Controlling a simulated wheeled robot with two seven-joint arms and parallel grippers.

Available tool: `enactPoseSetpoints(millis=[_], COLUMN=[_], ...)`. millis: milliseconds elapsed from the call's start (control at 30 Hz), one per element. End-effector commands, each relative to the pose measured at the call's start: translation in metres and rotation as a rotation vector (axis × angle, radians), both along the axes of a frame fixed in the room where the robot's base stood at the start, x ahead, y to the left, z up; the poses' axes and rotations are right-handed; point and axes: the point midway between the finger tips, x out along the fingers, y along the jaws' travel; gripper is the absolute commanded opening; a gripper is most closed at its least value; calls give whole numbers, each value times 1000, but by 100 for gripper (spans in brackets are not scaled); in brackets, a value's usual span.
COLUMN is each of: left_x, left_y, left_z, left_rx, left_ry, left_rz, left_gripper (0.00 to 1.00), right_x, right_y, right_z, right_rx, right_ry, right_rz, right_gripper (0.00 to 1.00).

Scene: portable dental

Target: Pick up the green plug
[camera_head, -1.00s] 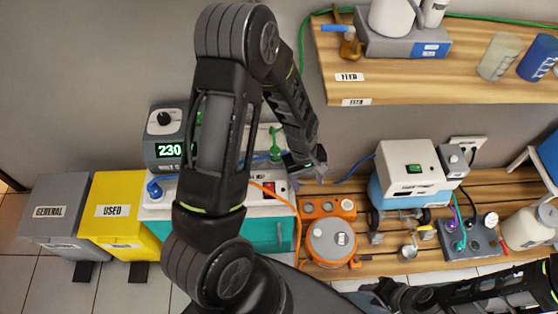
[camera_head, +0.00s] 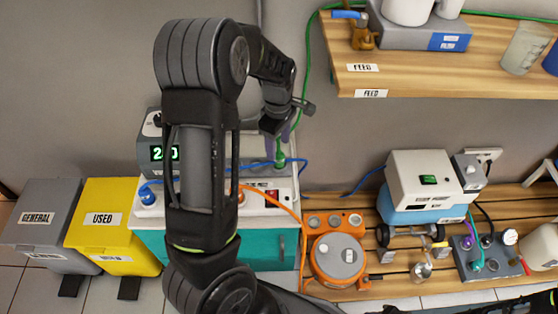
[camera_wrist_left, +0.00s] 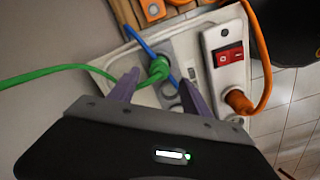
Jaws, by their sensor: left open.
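The green plug (camera_head: 280,158) stands in the top of the white-and-teal cabinet, with a green cable running from it up the wall. My left gripper (camera_head: 277,138) is just above it, with its purple fingers pointing down. In the left wrist view, the green plug (camera_wrist_left: 157,70) lies between the two spread fingers of the open gripper (camera_wrist_left: 157,85), near their tips. I cannot tell whether either finger touches it. My right gripper is out of view.
A blue cable (camera_wrist_left: 143,42) passes close by the green plug. An orange plug (camera_wrist_left: 238,101) sits in a white strip with a red switch (camera_wrist_left: 229,57). A blue plug (camera_head: 148,196) and a box with a green number display (camera_head: 165,153) are to the left.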

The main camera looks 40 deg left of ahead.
Motion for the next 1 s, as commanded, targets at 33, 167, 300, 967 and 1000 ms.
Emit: enactPoseSetpoints(millis=[33,167,300,967,1000], left_x=[0,0,0,1,1], left_y=[0,0,0,-2,-2], left_z=[-6,-7,-7,-59,-59], left_rx=[0,0,0,0,0], left_ry=[1,-1,-1,-2,-1], left_rz=[0,-1,-1,-2,-2], left_gripper=[57,57,57,57,57], right_x=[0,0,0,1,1], right_y=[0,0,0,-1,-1], right_z=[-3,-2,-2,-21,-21], right_rx=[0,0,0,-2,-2], right_ry=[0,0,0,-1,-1], right_rz=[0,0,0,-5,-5], right_gripper=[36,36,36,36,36])
